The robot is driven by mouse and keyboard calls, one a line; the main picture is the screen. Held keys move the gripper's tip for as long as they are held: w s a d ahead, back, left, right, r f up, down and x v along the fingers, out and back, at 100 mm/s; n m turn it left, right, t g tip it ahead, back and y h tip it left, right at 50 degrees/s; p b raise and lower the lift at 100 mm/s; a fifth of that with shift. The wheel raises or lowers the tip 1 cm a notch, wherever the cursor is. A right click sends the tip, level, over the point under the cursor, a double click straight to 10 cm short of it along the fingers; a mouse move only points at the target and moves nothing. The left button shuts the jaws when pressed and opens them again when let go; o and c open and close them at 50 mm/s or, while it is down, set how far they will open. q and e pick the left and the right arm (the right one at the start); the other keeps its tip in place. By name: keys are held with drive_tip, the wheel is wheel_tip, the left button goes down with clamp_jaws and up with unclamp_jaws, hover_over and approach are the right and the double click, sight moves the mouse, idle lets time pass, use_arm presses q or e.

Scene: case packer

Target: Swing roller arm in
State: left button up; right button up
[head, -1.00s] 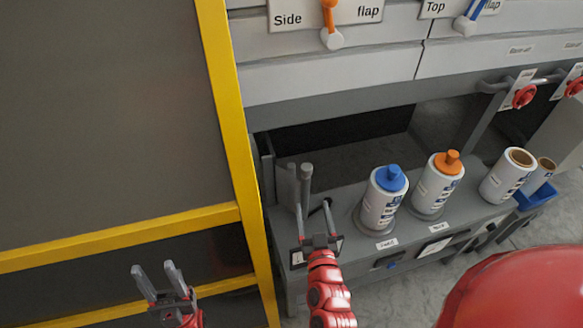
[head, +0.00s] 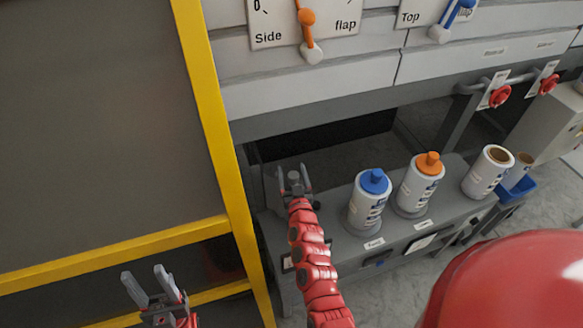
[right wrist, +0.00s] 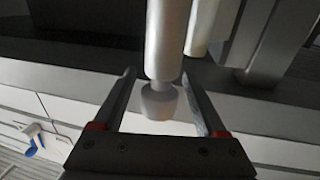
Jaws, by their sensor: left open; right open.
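The roller arm shows as a grey rod with a rounded knob end (right wrist: 160,100) in the right wrist view. My right gripper (head: 293,172) is open at the left end of the grey bench, with its fingers on either side of the rod. I see dark gaps between the knob and both fingers in the right wrist view (right wrist: 160,78). In the head view the gripper and arm hide most of the roller arm. My left gripper (head: 146,277) is open and empty at the lower left, in front of the yellow-framed panel.
A yellow frame (head: 215,130) stands close left of my right arm. On the bench (head: 345,255) stand a blue-topped roll (head: 368,207), an orange-topped roll (head: 418,187) and a plain roll (head: 487,172). A blue bin (head: 520,188) hangs at the right end. Flap levers are above.

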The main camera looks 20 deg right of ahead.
drive_tip(key=shift+w+d, duration=0.15)
drive_tip(key=shift+w, duration=0.25)
clamp_jaws()
idle(1.3)
